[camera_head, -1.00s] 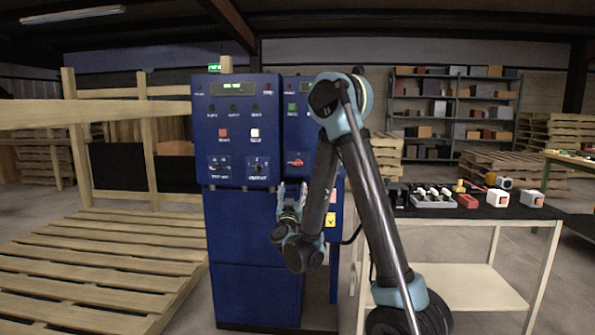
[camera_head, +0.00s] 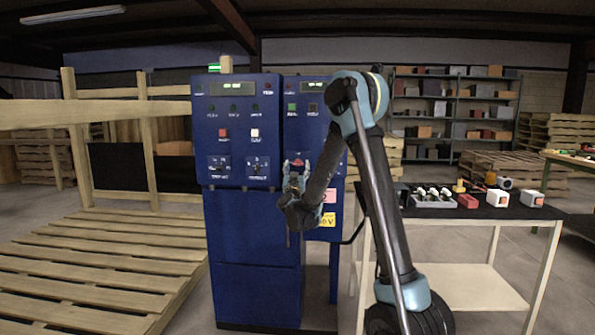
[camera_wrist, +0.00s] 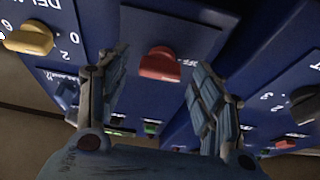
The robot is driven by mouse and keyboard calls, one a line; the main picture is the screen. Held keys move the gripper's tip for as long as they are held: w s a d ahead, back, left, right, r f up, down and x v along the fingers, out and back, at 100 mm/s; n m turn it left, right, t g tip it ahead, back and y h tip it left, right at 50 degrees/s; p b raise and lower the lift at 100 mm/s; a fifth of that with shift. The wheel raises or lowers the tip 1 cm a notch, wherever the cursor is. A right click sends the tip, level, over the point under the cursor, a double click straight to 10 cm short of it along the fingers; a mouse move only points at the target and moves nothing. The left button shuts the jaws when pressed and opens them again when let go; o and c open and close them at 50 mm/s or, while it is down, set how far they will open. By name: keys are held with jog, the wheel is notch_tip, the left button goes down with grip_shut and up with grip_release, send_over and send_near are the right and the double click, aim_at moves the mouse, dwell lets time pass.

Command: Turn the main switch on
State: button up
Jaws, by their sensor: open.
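The main switch is most likely the red knob (camera_wrist: 160,65) on the blue control cabinet (camera_head: 250,230). In the wrist view it sits on a dark plate with white lettering, part of which reads OFF. In the head view it shows small and red (camera_head: 298,163), just above my gripper (camera_head: 294,178). My gripper also shows in the wrist view (camera_wrist: 158,72), where its fingers are spread to the left and right of the red knob. The fingers are open with nothing between them that I can see gripped. Whether they touch the knob, I cannot tell.
A yellow knob (camera_wrist: 30,38) is left of the red one, and a dark knob (camera_wrist: 304,102) is at the right. A black-topped table (camera_head: 475,211) with small parts stands right of the cabinet. A wooden pallet ramp (camera_head: 100,265) lies left.

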jog(key=shift+w+r, duration=0.15)
jog(key=shift+w, duration=0.2)
jog(key=shift+c, duration=0.6)
jog(key=c, duration=0.9)
jog(key=shift+c, duration=0.2)
